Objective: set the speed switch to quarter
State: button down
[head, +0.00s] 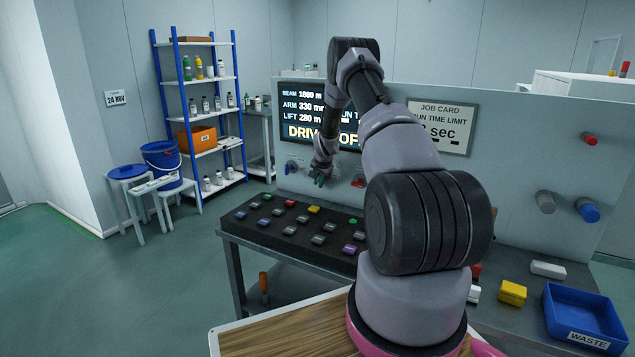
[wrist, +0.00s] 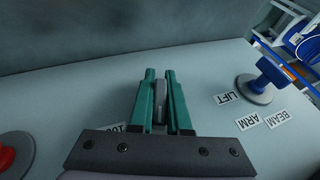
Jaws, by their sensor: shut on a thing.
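My gripper (wrist: 160,75) has two teal fingers closed on a narrow grey switch handle (wrist: 159,102) on the pale panel in the wrist view. The rest of this switch is hidden behind the fingers and the gripper's dark mount. A partly covered label (wrist: 113,128), seen upside down and seeming to read 100, lies just left of the fingers. Which setting the handle points to cannot be told. In the head view my gripper (head: 320,174) is at the panel below the display; the switch is too small to make out there.
A blue knob (wrist: 262,80) with LIFT, ARM and BEAM labels is right of my gripper in the wrist view; a red button (wrist: 12,152) is at left. A dark display (head: 300,112) is partly hidden by my arm. Below is a button console (head: 268,232).

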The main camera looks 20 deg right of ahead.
jog(key=shift+s+d+r+n+g+h, duration=0.1)
jog(key=shift+d+n+g+h, duration=0.1)
jog(key=shift+g+h, duration=0.5)
jog(key=shift+s+d+n+g+h, duration=0.1)
jog(key=shift+d+n+g+h, duration=0.1)
jog(key=shift+g+h, duration=0.45)
jog(key=c, duration=0.9)
grip_release()
jog(key=shift+s, duration=0.1)
jog(key=v, duration=1)
jog(key=shift+r, duration=0.3)
